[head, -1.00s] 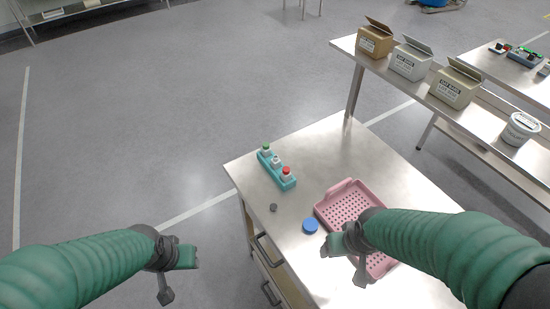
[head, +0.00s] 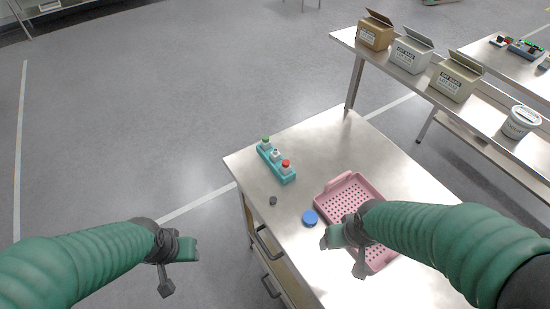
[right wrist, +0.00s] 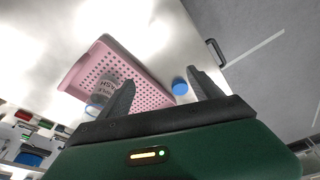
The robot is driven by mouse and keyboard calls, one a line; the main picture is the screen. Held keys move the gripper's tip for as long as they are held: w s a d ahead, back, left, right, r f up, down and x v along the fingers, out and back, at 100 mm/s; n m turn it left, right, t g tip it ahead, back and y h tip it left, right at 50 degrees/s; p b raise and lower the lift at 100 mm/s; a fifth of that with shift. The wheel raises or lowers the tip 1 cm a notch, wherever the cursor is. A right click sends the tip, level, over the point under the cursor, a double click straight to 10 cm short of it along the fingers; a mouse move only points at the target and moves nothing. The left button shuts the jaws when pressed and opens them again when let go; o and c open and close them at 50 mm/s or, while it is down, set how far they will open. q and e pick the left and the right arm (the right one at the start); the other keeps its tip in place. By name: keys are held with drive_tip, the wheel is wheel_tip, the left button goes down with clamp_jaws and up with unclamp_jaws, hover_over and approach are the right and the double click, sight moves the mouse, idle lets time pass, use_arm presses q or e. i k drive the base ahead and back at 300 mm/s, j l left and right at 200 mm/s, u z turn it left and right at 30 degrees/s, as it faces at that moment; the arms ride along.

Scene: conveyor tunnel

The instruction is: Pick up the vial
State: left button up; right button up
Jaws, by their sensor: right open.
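Small capped vials stand in a teal rack on the steel table: a green-capped one (head: 265,142), a middle one (head: 275,154) and a red-capped one (head: 286,165). The rack (head: 288,178) is at the table's far left. My right gripper (head: 340,262) is open and empty above the table's near part, beside the pink tray and well short of the rack. In the right wrist view my right gripper (right wrist: 160,82) has its fingers spread. My left gripper (head: 178,270) looks open and empty, off the table's left side over the floor. The rack is not clear in the wrist view.
A pink perforated tray (head: 331,185) is partly hidden by my right arm. A clear labelled bottle (right wrist: 107,82) shows at it in the wrist view. A blue lid (head: 310,218) and small dark piece (head: 272,201) lie left of it. Boxes (head: 456,82) stand on the back bench.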

sight(275, 156)
drive_tip(key=j+z, duration=0.25)
drive_tip(key=j, duration=1)
drive_tip(key=i+j+z, duration=0.3)
drive_tip(key=i+j, duration=0.2)
drive_tip(key=j, duration=0.2)
drive_tip(key=i+j+z, duration=0.2)
drive_tip(key=j, duration=0.15)
drive_tip(key=i+j+z, duration=0.15)
drive_tip(key=j, duration=0.25)
drive_tip(key=i+j+z, duration=0.15)
drive_tip(key=i, duration=0.35)
